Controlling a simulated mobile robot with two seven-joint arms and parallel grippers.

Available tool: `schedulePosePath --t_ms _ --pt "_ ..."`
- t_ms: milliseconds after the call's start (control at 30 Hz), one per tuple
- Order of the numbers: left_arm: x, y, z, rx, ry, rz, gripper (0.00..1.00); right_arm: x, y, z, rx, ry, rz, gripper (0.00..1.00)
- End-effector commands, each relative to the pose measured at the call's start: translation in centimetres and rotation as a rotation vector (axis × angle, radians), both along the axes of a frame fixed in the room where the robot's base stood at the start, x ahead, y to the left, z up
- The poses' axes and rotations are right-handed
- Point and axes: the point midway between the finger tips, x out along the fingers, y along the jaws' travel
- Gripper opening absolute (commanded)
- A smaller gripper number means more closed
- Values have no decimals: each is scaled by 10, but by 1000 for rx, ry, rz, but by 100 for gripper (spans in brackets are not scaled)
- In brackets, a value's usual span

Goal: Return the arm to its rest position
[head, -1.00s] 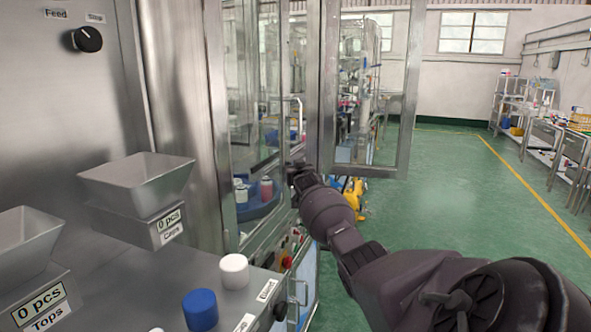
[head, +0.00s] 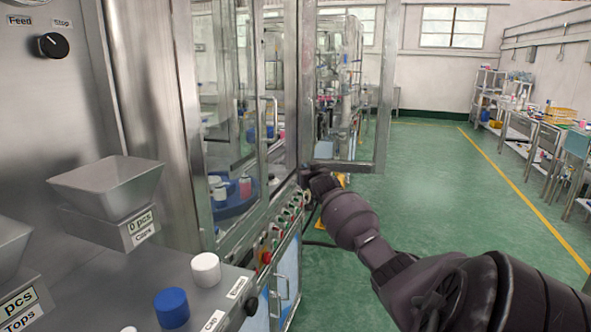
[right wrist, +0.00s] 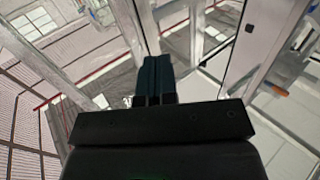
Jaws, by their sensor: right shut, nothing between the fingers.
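My right arm comes in from the lower right of the head view. Its gripper (head: 308,176) is at the far end, beside the machine's front and near the lower corner of an open glazed door (head: 345,168). In the right wrist view the two dark fingers (right wrist: 154,80) are together, shut with nothing between them. My left gripper is not in view.
The steel machine (head: 195,120) fills the left, with a caps hopper (head: 108,190), a white cap (head: 206,268) and a blue cap (head: 172,308). A control panel with buttons (head: 265,257) faces the aisle. Green floor (head: 440,190) is clear to the right; benches (head: 540,128) stand beyond.

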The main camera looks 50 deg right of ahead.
Motion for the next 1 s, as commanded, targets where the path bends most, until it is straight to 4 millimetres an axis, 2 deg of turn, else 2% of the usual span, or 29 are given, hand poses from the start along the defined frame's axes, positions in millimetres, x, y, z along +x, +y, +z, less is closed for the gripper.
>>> schedulePosePath --t_ms 200,533,667,767,800,867,1000 --pt "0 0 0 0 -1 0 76 -13 -4 0 0 0 0 0" --pt "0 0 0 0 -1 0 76 -14 -4 0 -7 7 0 0" --pt "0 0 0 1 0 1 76 -13 -2 4 -62 49 -1 0" --pt "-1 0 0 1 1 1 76 0 23 21 -155 77 39 0" --pt "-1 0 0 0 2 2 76 7 39 23 -185 88 64 0" --pt "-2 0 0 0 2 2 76 15 66 13 -224 116 104 0" --pt "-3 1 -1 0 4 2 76 22 132 -28 -294 191 205 0"
